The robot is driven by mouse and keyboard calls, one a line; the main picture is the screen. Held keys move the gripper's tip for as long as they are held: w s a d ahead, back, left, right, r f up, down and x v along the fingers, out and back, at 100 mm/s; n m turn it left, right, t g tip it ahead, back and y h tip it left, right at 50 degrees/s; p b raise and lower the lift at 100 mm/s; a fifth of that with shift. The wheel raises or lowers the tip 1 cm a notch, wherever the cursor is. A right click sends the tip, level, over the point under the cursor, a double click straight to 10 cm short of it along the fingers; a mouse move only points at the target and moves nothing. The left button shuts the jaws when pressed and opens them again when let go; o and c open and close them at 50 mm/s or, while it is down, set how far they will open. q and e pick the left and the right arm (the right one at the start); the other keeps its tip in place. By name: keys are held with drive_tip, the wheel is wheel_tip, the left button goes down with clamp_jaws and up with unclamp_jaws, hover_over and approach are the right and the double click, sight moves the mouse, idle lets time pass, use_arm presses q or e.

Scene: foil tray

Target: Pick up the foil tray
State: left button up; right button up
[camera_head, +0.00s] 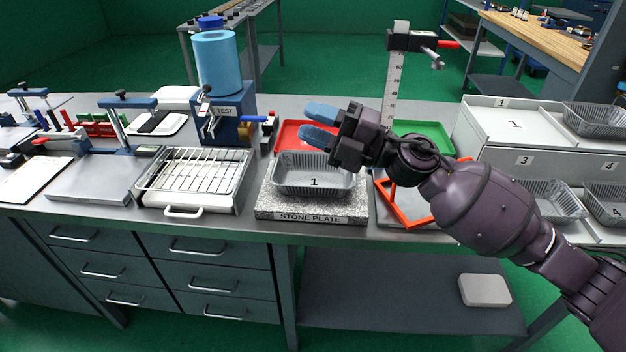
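A silver foil tray (290,188) marked 1 sits on the speckled stone plate (270,207) at the middle of the bench. My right gripper (312,124) reaches in from the right, above the tray's far right part. Its two blue-tipped fingers point left and stand apart, with nothing seen between them. The gripper covers part of the tray's right rear rim; whether it touches the rim is hard to tell. My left gripper is not in the view.
A wire-rack pan (190,208) stands left of the stone plate. An orange frame (425,221) and an upright scale (393,90) are to the right. Red (290,130) and green (438,135) trays lie behind. More foil trays (553,208) sit in numbered shelves (494,160) at right.

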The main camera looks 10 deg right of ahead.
drive_tip(key=w+d+f+g+h+b, duration=0.1)
drive_tip(key=w+d+f+h, duration=0.1)
drive_tip(key=d+f+h, duration=0.1)
drive_tip(key=w+d+f+n+g+h+b, duration=0.1)
drive_tip(key=w+d+f+g+h, duration=0.1)
drive_tip(key=d+f+h, duration=0.2)
drive_tip(key=w+d+f+g+h+b, duration=0.1)
drive_tip(key=w+d+f+h, duration=0.2)
drive_tip(key=f+h, duration=0.4)
drive_tip(key=shift+d+f+h, duration=0.1)
drive_tip(key=shift+d+h, duration=0.2)
drive_tip(key=shift+h, duration=0.4)
drive_tip(key=shift+d+h, duration=0.25)
drive_tip(key=shift+h, duration=0.45)
drive_tip(key=shift+w+a+f, duration=0.1)
drive_tip(key=shift+w+f, duration=0.15)
drive_tip(key=shift+f, duration=0.1)
drive_tip(key=x, duration=0.1)
drive_tip(key=b+x, duration=0.1)
drive_tip(key=x, duration=0.1)
drive_tip(key=b+x, duration=0.1)
drive_tip(key=shift+s+f, duration=0.1)
drive_tip(key=shift+f, duration=0.4)
drive_tip(key=shift+r, duration=0.1)
clamp_jaws()
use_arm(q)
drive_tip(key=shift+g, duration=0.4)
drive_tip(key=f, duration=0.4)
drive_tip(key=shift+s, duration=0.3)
